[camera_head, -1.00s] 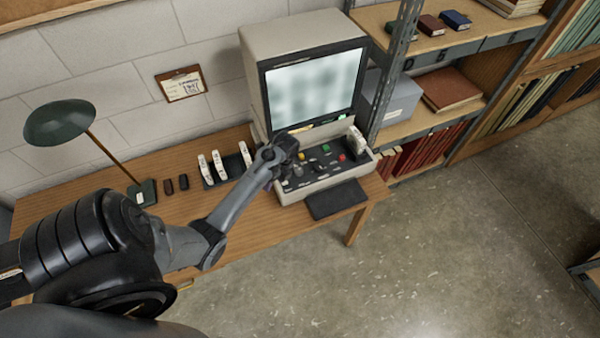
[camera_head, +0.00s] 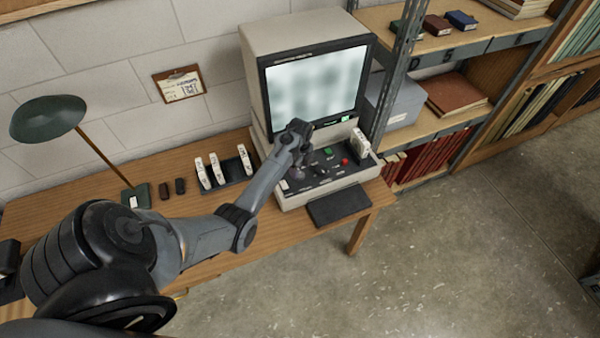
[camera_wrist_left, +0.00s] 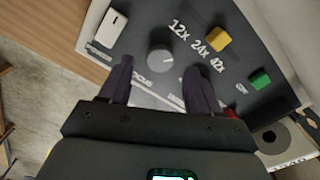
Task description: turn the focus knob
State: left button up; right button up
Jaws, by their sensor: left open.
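The focus knob (camera_wrist_left: 160,57) is a round grey knob with a white mark, on the dark control panel (camera_wrist_left: 140,22) in the left wrist view. A partly covered FOCUS label lies beside it. My left gripper (camera_wrist_left: 159,72) is open, with its two dark fingertips on either side of the knob's near edge. I cannot tell whether they touch it. In the head view my left gripper (camera_head: 297,168) is over the left part of the reader's panel (camera_head: 322,182), and my arm hides part of it. My right gripper is not in view.
A white rocker switch (camera_wrist_left: 112,28), yellow button (camera_wrist_left: 217,38) and green button (camera_wrist_left: 260,78) surround the knob. The lit reader screen (camera_head: 315,85) stands behind the panel. A tray (camera_head: 235,169) with white boxes is left of it. A lamp (camera_head: 48,118) stands far left.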

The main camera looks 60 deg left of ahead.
aim_at(300, 176)
pick_arm(q)
jog(key=shift+f, duration=1.5)
jog(key=shift+c, duration=0.3)
jog(key=c, duration=1)
